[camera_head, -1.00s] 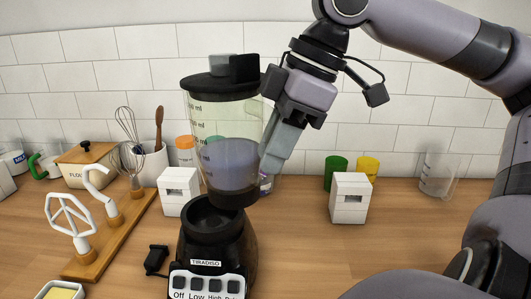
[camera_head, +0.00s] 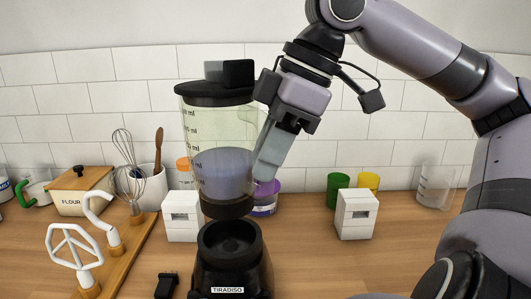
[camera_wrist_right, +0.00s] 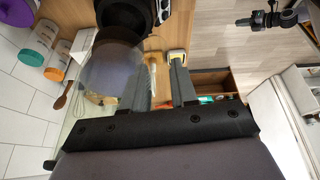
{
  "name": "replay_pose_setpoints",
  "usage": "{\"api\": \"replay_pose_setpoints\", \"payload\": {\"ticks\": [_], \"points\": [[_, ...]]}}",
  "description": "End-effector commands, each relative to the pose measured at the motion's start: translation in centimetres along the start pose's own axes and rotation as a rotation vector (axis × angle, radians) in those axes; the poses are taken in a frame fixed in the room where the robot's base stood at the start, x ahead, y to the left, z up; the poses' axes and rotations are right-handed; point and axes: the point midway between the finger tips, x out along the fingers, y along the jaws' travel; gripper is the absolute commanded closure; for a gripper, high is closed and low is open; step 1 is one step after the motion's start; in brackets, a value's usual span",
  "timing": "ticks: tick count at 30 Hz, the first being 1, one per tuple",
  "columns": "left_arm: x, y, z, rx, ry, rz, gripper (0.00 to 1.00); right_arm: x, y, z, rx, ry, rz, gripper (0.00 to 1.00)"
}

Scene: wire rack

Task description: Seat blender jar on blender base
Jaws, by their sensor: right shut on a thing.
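The blender jar (camera_head: 222,145) is clear with a dark lid, a dark bottom collar and bluish contents. It hangs nearly upright above the black blender base (camera_head: 231,265), roughly in line with its round socket in the head view, with a small gap between. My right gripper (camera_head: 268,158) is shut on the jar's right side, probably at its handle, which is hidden. In the right wrist view, the jar (camera_wrist_right: 112,70) shows beside the fingers (camera_wrist_right: 160,88), with the base (camera_wrist_right: 128,14) beyond it. A dark mechanical part at the wrist view's upper right may be my left gripper; its jaws are unclear.
White blocks (camera_head: 182,215) (camera_head: 356,214) stand behind the base on both sides. A purple-lidded container (camera_head: 264,197) is close behind the jar. A wooden board with whisk attachments (camera_head: 88,258) lies left. The counter (camera_head: 330,265) right of the base is clear.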

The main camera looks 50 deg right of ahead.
Motion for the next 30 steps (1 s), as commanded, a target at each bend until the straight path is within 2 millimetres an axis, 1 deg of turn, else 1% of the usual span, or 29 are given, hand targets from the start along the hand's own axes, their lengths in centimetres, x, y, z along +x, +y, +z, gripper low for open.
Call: {"api": "replay_pose_setpoints", "payload": {"ticks": [1, 7, 11, 30], "points": [[0.0, 0.0, 0.0, 0.0, 0.0, 0.0, 1.0, -0.3, 0.1, -0.2, -0.003, 0.012, 0.008, 1.0], [0.0, 0.0, 0.0, 0.0, 0.0, 0.001, 1.0, -0.3, 0.1, -0.2, -0.005, 0.018, 0.01, 1.0], [0.1, 0.0, 0.2, 0.0, 0.0, 0.001, 1.0, 0.2, 0.1, 0.0, -0.005, 0.017, 0.009, 1.0], [1.4, 0.0, 1.9, 0.0, -0.001, 0.001, 1.0, 4.6, -0.1, 1.9, -0.005, 0.017, 0.01, 1.0]]}}
